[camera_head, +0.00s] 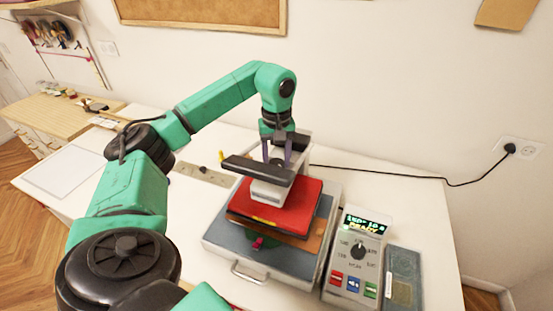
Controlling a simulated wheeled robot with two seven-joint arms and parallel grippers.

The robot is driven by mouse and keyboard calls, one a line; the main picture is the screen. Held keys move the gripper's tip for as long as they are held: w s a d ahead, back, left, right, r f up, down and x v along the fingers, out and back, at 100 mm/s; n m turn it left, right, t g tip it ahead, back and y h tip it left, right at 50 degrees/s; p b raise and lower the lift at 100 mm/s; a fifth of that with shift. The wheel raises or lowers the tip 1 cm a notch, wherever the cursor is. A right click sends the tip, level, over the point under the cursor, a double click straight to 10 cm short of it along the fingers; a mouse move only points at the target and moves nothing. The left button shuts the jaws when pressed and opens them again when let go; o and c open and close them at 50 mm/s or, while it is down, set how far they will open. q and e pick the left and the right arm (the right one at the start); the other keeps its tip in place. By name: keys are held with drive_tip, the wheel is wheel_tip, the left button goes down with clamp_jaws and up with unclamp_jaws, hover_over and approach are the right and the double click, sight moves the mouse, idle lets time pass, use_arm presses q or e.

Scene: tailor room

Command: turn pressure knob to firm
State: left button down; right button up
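A heat press stands on the white table, with a red upper platen (310,205), a grey base and a dark handle bar (245,170) across its top. A small dark round knob (287,168) shows on top of the press, by the bar. My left gripper (278,160) points down over the top of the press, its two fingers apart, close to this knob; I cannot tell whether they touch it. My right gripper is not in view.
A grey drawer handle (249,274) sticks out at the front of the press. A dark flat device (402,278) lies right of the control box. A black cable (400,175) runs to the wall socket. A white sheet (65,170) lies at the left.

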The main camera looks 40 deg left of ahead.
use_arm(q)
drive_tip(key=shift+r+m, duration=0.1)
drive_tip(key=shift+m, duration=0.2)
drive_tip(key=shift+c, duration=1.1)
unclamp_jaws()
